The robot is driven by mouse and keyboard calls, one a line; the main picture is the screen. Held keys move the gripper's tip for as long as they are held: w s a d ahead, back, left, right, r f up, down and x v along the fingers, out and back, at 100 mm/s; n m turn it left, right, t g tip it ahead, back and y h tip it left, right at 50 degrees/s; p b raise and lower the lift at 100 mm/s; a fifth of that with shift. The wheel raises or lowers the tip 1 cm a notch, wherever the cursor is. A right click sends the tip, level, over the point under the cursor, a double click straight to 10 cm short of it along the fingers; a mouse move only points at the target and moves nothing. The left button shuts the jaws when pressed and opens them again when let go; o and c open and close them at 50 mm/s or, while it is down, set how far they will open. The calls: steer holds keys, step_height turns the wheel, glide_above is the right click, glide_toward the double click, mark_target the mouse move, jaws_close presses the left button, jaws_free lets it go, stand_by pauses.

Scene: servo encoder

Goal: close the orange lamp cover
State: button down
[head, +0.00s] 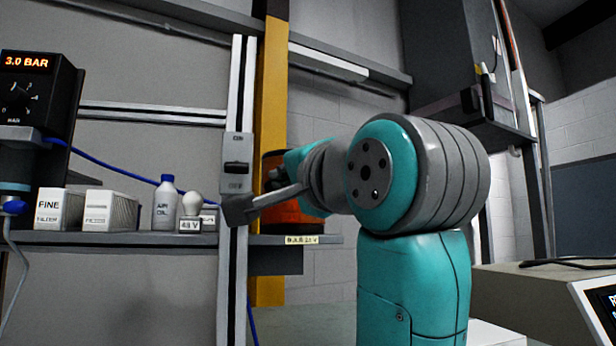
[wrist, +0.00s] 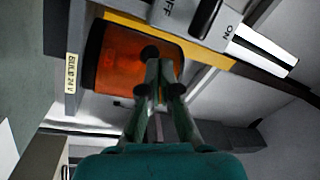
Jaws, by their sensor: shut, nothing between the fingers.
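The orange lamp cover (wrist: 125,72) shows in the wrist view as a curved orange panel with dark edges. In the head view it (head: 285,217) stands on the shelf beside the yellow post, partly hidden behind my wrist. I cannot tell how far it is open. My gripper (wrist: 160,66) is shut and empty, with its fingertips in front of the right part of the orange panel. Whether they touch it I cannot tell. In the head view my gripper (head: 274,178) is mostly hidden by my own arm.
An on/off switch (head: 237,170) sits on the metal upright just left of the lamp. The shelf (head: 120,239) holds filter boxes (head: 110,210), an oil bottle (head: 166,203) and a small bulb (head: 192,204). A yellow post (head: 272,80) rises behind. A label (wrist: 72,72) marks the shelf edge.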

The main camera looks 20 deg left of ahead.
steer(key=shift+a, duration=0.65)
steer(key=shift+w, duration=0.1)
